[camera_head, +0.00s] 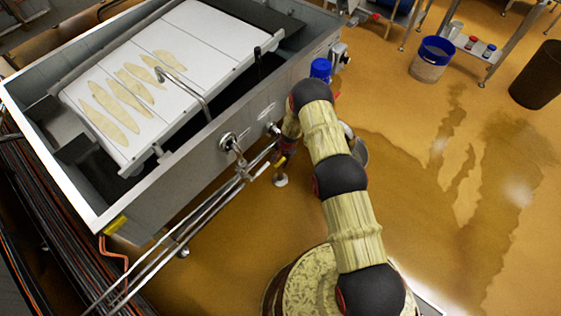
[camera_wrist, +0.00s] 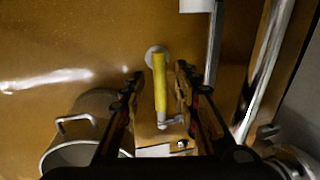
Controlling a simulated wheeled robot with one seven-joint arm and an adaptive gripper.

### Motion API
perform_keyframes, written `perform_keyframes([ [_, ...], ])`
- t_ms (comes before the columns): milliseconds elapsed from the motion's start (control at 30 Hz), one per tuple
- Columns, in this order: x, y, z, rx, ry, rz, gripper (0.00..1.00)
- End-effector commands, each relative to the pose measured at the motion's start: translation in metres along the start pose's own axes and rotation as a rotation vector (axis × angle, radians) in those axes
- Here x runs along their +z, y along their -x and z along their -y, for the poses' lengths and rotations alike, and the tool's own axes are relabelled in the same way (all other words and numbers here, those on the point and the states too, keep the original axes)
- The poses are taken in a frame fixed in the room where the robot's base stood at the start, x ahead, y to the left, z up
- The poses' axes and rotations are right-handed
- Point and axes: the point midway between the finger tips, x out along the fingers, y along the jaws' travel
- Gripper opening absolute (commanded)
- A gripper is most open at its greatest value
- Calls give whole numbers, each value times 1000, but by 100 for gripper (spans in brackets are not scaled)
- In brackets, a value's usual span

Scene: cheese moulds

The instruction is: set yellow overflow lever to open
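The yellow lever (camera_wrist: 160,82) shows in the wrist view as a long yellow handle, with a metal fitting at its lower end. My gripper (camera_wrist: 157,73) is open, with one dark finger on each side of the lever. The lever lies between the fingers, nearer the right one in the picture; I cannot tell whether they touch or how deep it sits. In the head view a small yellow part (camera_head: 281,161) shows by the pipes at the tank's side, and my arm hides most of the gripper there.
A steel tank (camera_head: 183,190) with a white board stands at left, with valves and pipes (camera_head: 215,205) along its side. A metal pot (camera_wrist: 92,112) stands left of my gripper in the wrist view. A blue-rimmed bucket (camera_head: 430,68) stands farther back. The wet brown floor at right is mostly clear.

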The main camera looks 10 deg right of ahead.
Motion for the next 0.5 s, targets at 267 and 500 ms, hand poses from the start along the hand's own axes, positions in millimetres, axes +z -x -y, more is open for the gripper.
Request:
perform_keyframes([
  [267,0,0,0,0,0,0,19],
  [500,0,0,0,0,0,0,5],
])
